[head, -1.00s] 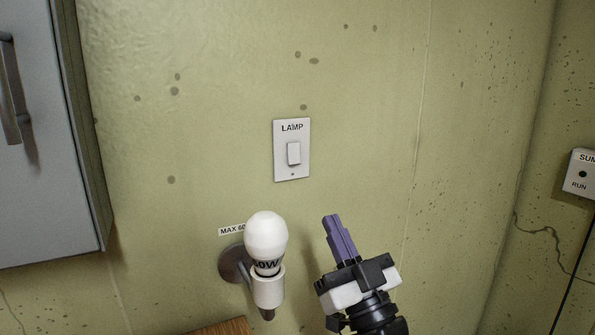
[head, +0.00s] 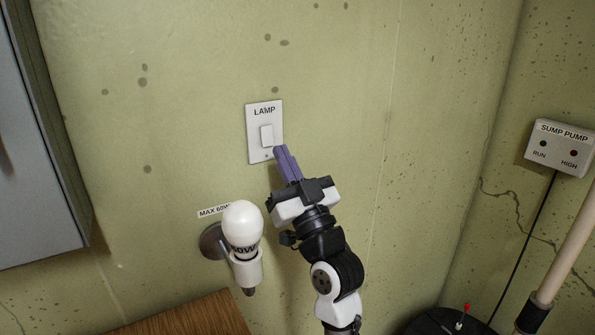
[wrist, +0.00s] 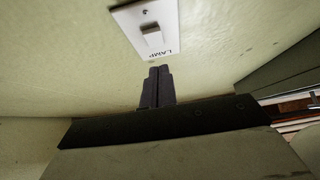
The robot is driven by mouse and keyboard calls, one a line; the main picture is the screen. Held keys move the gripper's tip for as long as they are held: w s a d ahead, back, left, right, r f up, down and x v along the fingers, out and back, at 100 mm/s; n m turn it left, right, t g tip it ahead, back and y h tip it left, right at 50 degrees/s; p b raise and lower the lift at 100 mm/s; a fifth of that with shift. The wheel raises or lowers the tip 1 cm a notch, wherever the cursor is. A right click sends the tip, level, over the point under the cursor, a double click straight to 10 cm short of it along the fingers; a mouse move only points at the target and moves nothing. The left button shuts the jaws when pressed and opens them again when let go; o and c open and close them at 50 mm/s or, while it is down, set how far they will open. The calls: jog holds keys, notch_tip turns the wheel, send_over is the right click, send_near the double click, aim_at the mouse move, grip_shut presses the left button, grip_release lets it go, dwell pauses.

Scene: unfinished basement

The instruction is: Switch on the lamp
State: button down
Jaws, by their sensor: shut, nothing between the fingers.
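The lamp switch is a white wall plate (head: 252,148) marked LAMP with a white rocker (head: 267,135) in its middle. The plate also shows in the wrist view (wrist: 131,22), with its rocker (wrist: 152,36). My gripper (head: 280,150) has purple fingers, shut and empty, with the tips at the plate's lower right in the head view. In the wrist view the fingertips (wrist: 159,70) are just short of the plate's LAMP edge. I cannot tell whether they touch anything. The lamp, a white bulb (head: 242,224) in a wall socket (head: 246,268), is below the switch and looks unlit.
A grey cabinet (head: 35,150) hangs at the left. A wooden surface (head: 190,318) is at the bottom. A sump pump box (head: 558,148) with a cord is on the right wall, above a dark round lid (head: 440,322) and a pipe (head: 570,240). The wall around the switch is clear.

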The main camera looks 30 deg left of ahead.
aim_at(267, 141)
jog(key=shift+w+a+f+p, duration=0.2)
jog(key=shift+w+a, duration=0.3)
jog(key=shift+a, duration=0.35)
jog(key=shift+w+a+f+p, duration=0.15)
jog(key=shift+w+a, duration=0.3)
jog(key=shift+a, duration=0.35)
jog(key=shift+f, duration=0.1)
jog(key=b, duration=0.2)
jog(key=shift+w+a+f+b, duration=0.1)
jog(key=shift+a+f+b, duration=0.1)
jog(key=shift+f+b, duration=0.15)
jog(key=shift+w+r+t, duration=0.15)
jog(key=shift+r+t, duration=0.15)
